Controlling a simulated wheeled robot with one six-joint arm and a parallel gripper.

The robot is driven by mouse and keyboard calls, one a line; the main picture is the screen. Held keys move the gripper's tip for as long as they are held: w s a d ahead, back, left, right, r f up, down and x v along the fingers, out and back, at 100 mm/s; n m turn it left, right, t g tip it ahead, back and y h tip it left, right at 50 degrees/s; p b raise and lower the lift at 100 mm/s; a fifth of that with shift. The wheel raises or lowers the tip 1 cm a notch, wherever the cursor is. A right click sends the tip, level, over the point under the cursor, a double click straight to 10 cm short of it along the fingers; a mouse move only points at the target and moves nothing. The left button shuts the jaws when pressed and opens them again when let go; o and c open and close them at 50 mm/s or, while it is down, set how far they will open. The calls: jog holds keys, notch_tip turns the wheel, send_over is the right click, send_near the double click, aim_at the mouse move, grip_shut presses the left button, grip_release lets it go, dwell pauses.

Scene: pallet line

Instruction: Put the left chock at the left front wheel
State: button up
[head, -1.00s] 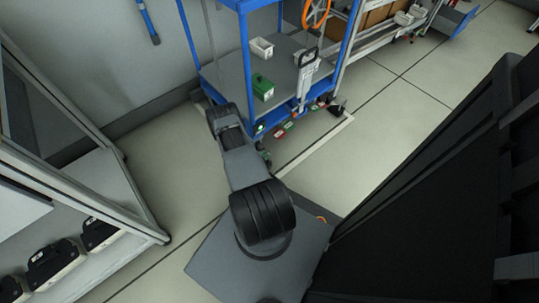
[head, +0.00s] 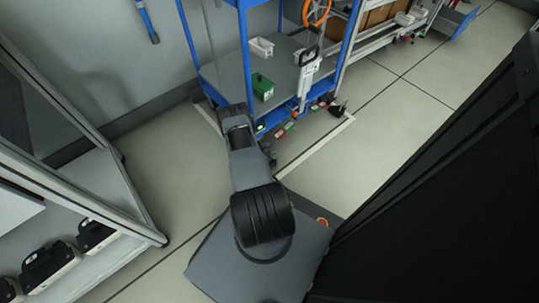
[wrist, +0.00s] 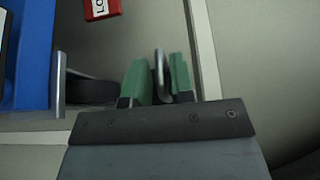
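In the wrist view my gripper (wrist: 160,78) has two green fingers standing apart, with narrow gaps beside a grey metal loop (wrist: 160,66) that shows between them. I cannot tell what the loop belongs to. No chock body shows clearly in the wrist view. A dark wheel (wrist: 92,91) lies left of the fingers, beside a metal post. In the head view my gripper (head: 269,155) is low over the floor at the front of the blue cart (head: 246,75), partly hidden by my arm. A small dark object (head: 337,110) sits on the floor at the cart's right.
A green box (head: 263,88) and a white bin (head: 261,47) stand on the cart's shelf. Red and green tags (head: 287,128) hang low at its front. A red tag (wrist: 101,9) shows in the wrist view. A framed bench (head: 110,215) stands left. Open floor (head: 400,120) lies right.

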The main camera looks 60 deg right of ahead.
jog(key=shift+o, duration=1)
